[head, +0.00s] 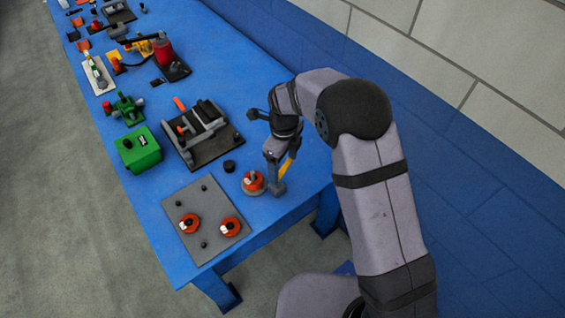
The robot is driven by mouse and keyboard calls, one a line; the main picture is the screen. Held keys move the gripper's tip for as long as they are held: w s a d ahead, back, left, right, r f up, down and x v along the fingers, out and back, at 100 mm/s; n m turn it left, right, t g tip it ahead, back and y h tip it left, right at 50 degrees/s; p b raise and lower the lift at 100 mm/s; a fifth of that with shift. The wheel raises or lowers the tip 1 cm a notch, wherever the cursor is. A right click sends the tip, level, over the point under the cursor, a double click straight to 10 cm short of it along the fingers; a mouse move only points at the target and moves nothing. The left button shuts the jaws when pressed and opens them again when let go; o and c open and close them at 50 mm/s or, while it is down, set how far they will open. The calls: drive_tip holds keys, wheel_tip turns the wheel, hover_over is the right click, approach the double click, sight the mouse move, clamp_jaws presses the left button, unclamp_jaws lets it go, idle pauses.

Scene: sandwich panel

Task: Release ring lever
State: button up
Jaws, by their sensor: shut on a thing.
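A round orange ring lever (250,187) with a pale mark on top sits on a grey round base on the blue table, right of the grey panel. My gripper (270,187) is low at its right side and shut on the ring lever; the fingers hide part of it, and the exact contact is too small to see. Two similar orange ring levers with white marks, one at the left (188,224) and one at the right (230,227), sit on the grey panel (208,205).
A small black knob (229,166) stands just behind the ring lever. A black fixture with grey bars (203,137) and a green box (138,150) are further back. Several other devices line the blue table (298,203). The table's front right edge is close to my gripper.

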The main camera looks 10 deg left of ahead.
sight(284, 169)
drive_tip(key=shift+r, duration=0.1)
idle(0.3)
drive_tip(key=o, duration=1.5)
drive_tip(key=shift+r+b, duration=1.05)
drive_tip(key=shift+r, duration=2.6)
drive_tip(key=shift+d, duration=0.1)
drive_tip(key=s+d+n, duration=2)
drive_tip(key=d+n, duration=0.1)
drive_tip(key=n, duration=0.1)
drive_tip(key=shift+d+f+n, duration=0.3)
drive_tip(key=shift+d+f, duration=0.05)
drive_tip(key=shift+f, duration=0.05)
